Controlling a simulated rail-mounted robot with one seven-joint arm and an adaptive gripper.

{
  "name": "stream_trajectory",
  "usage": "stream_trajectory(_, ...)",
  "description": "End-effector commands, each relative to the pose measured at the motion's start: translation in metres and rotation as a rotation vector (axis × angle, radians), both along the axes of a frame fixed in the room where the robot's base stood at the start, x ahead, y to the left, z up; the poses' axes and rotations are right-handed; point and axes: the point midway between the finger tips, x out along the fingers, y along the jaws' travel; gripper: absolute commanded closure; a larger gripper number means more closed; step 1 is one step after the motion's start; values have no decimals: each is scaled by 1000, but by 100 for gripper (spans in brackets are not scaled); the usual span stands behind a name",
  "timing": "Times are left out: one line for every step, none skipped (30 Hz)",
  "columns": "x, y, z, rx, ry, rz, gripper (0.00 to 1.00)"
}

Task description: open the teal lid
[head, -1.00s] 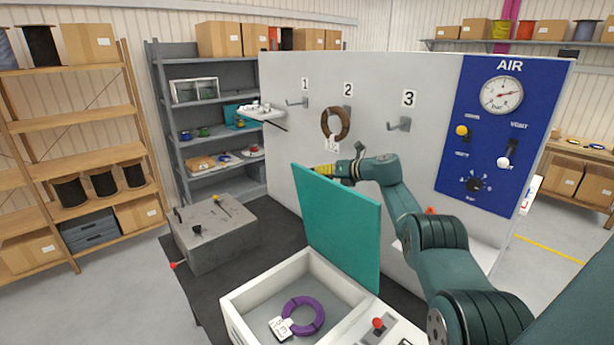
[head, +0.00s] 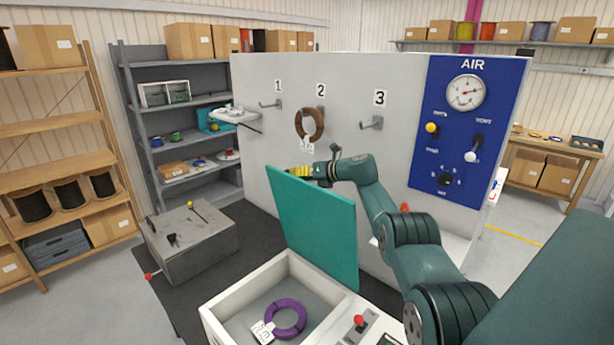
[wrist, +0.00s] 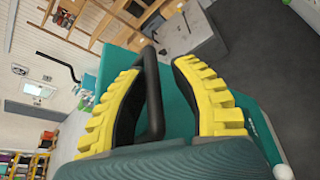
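The teal lid (head: 318,232) stands raised, roughly upright, at the back edge of an open white box (head: 225,318). A purple cable coil (head: 287,318) with a white tag lies inside the box. My gripper (head: 302,172), with yellow fingers, is at the lid's upper left, partly hidden behind it in the head view. In the wrist view, the open fingers (wrist: 155,85) stand either side of a dark bar handle (wrist: 152,95), with gaps showing between. The teal lid (wrist: 180,115) lies beyond them. I cannot tell whether either finger touches the bar.
A white panel with numbered hooks stands behind the lid; a brown coil (head: 309,124) hangs on hook 2. A blue air panel (head: 465,135) is at right. A grey block (head: 190,245) stands left of the box. A red knob (head: 360,321) is on the box's right.

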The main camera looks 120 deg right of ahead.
Motion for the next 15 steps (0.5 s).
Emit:
stream_trajectory(-2, 1, 1, -2, 0, 0, 74)
stream_trajectory(-2, 2, 2, -4, 0, 1, 74)
stream_trajectory(-4, 3, 3, -6, -1, 1, 74)
stream_trajectory(-5, 5, 4, -7, 0, 1, 74)
stream_trajectory(-6, 6, 4, -7, 0, 2, 74)
stream_trajectory(-8, 9, 5, -8, 0, 1, 74)
stream_trajectory(-8, 11, 6, -7, -1, 2, 74)
stream_trajectory(-9, 13, 7, -7, 0, 2, 74)
stream_trajectory(-10, 16, 8, -6, 1, 2, 74)
stream_trajectory(-11, 19, 8, -6, 0, 1, 74)
stream_trajectory(-12, 22, 9, -4, 2, -1, 74)
stream_trajectory(-12, 25, 9, -2, 3, -2, 74)
stream_trajectory(-16, 31, 12, -4, 3, -5, 74)
stream_trajectory(-20, 38, 14, -4, 2, -4, 74)
stream_trajectory(-24, 46, 16, -1, 2, -4, 74)
